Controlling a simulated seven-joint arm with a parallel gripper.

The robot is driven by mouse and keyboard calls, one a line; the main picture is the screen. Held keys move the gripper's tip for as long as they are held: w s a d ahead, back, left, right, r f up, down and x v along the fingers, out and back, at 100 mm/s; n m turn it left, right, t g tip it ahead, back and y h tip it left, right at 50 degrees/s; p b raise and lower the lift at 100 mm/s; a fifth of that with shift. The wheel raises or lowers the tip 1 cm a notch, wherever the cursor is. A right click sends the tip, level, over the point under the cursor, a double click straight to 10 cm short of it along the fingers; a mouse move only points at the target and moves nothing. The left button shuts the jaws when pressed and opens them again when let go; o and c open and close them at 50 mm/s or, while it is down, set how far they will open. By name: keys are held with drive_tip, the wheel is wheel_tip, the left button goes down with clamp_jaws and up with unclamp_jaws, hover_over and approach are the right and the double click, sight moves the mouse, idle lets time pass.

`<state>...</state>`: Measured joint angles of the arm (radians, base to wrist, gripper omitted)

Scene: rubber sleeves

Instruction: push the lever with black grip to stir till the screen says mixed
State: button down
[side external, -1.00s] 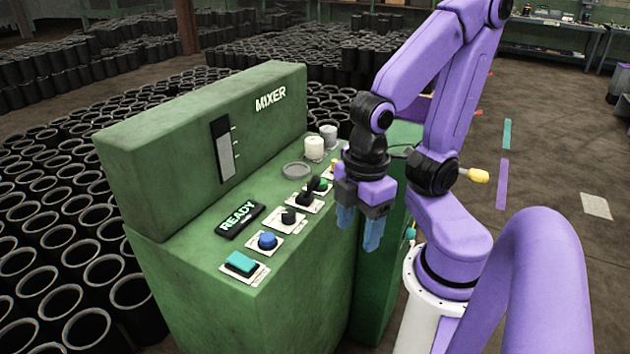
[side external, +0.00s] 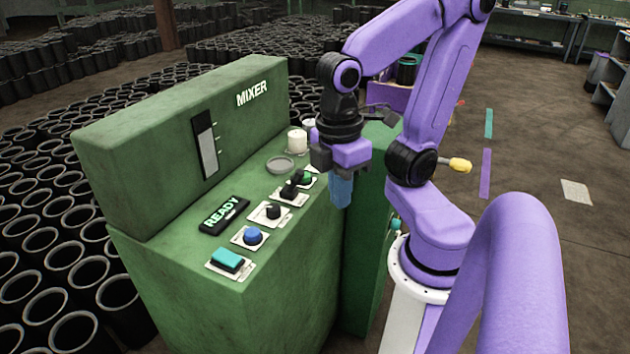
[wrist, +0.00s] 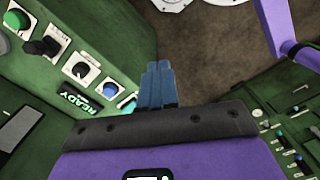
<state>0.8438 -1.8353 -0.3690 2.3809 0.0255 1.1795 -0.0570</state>
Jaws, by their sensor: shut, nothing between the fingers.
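The green mixer (side external: 150,180) has a sloped control panel. A black-gripped lever (side external: 290,189) stands on a white plate between a green knob (side external: 305,179) and a black rotary knob (side external: 273,212). In the wrist view the lever (wrist: 40,47) is at the upper left. The small screen (side external: 222,214) reads READY; it also shows in the wrist view (wrist: 76,98). My gripper (side external: 341,192) is shut and empty, its blue fingers pointing down to the right of the panel, apart from the lever. In the wrist view the fingertips (wrist: 158,66) are together.
A blue button (side external: 252,236) and a teal button (side external: 227,260) sit at the panel's near end. A grey round dish (side external: 280,165) and a white cylinder (side external: 297,141) stand on the far side. Many black rubber sleeves (side external: 40,255) crowd the floor at left.

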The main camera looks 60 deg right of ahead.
drive_tip(key=w+d+f+m+g+y, duration=0.2)
drive_tip(key=d+f+m+g+y, duration=0.2)
drive_tip(key=d+m+g+y, duration=0.5)
drive_tip(key=d+r+m+t, duration=0.2)
drive_tip(key=d+m+t, duration=0.25)
drive_tip(key=t, duration=0.55)
drive_tip(key=s+d+r+m+t, duration=0.1)
drive_tip(key=d+m+t, duration=0.35)
drive_tip(key=t, duration=0.55)
drive_tip(key=d+r+m+t, duration=0.2)
drive_tip(key=d+m+t, duration=0.25)
drive_tip(key=t, duration=0.55)
wheel_tip(320, 180, down, 19)
drive_tip(key=y, duration=0.1)
drive_tip(key=shift+a, duration=0.25)
